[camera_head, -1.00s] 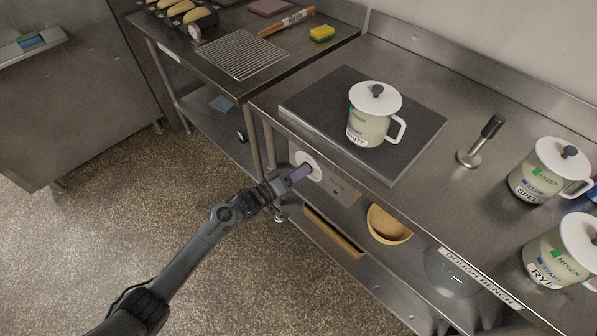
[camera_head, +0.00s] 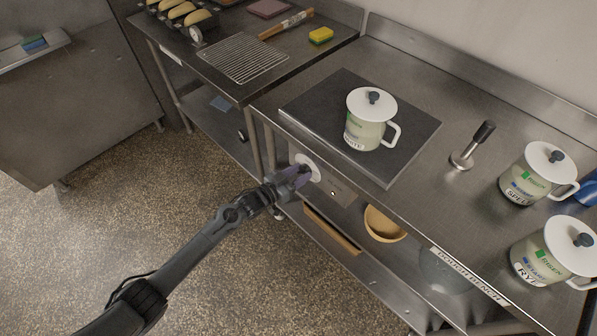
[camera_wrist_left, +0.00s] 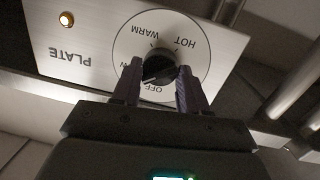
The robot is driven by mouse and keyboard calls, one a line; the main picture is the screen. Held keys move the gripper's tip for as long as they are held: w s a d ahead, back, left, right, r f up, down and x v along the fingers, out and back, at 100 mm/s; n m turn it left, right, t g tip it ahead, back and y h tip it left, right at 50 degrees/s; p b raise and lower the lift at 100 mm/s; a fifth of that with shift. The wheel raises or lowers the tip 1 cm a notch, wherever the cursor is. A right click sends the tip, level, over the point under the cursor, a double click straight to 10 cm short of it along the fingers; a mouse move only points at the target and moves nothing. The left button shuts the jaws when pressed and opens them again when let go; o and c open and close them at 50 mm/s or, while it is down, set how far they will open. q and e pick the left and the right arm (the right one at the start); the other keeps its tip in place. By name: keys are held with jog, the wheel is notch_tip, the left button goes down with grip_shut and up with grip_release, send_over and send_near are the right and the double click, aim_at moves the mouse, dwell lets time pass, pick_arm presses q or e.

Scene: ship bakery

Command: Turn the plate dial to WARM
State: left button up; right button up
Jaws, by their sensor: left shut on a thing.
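The plate dial is a white round plate (camera_head: 312,165) with a black knob on the front panel below the hot plate. In the left wrist view the dial (camera_wrist_left: 190,33) appears upside down, with WARM and HOT at the top, OFF at the bottom and a partly hidden label at the left. My left gripper (camera_head: 303,172) is at the dial. In the left wrist view its purple fingers are on either side of the black knob (camera_wrist_left: 158,66), shut on it. My right gripper is not in view.
An amber lamp (camera_wrist_left: 66,19) is lit beside the PLATE label. A lidded white mug (camera_head: 366,120) stands on the dark hot plate (camera_head: 312,103) above. Two more mugs stand at the right of the bench. A wooden bowl (camera_head: 384,224) sits on the shelf below.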

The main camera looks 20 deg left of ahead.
pick_arm(q)
jog(key=m, duration=0.4)
jog(key=shift+s+d+y+p, duration=0.1)
jog(key=shift+y+p, duration=0.2)
jog(key=shift+p, duration=0.1)
jog(key=m, duration=0.3)
jog(key=shift+d+y, duration=0.1)
jog(key=shift+y, duration=0.3)
jog(key=m, duration=0.4)
jog(key=shift+t, duration=0.3)
jog(key=shift+d+m+t+y, duration=0.1)
jog(key=shift+m+t+y, duration=0.4)
jog(key=shift+m, duration=1.7)
jog(key=o, duration=1)
jog(key=shift+o, duration=0.2)
jog(key=shift+s, duration=0.1)
